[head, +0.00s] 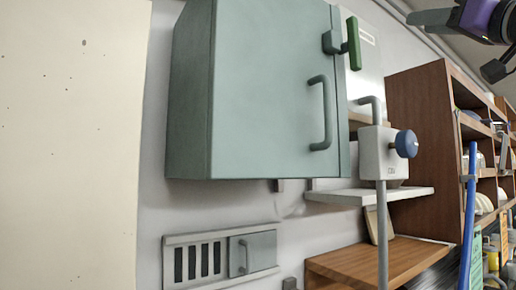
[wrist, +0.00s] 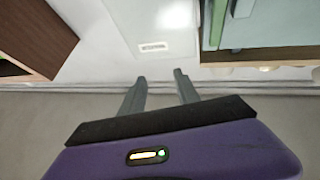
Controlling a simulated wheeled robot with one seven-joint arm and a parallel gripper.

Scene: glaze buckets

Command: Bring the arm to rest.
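My gripper (wrist: 160,80) shows in the wrist view as two grey fingers held apart, with nothing between them. Behind the fingers is its purple body with a dark edge and a small lit display. In the head view part of my gripper (head: 430,17) shows at the top right corner, a grey finger and purple body, raised high and cut off by the frame edge. It touches nothing that I can see.
A grey-green wall cabinet (head: 255,95) with a grey handle and a green-handled latch hangs at centre, closed. A white box with a blue knob (head: 405,143) stands on a pole. Wooden shelves (head: 425,145) with bowls are at right. A blue pole (head: 469,215) stands before them.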

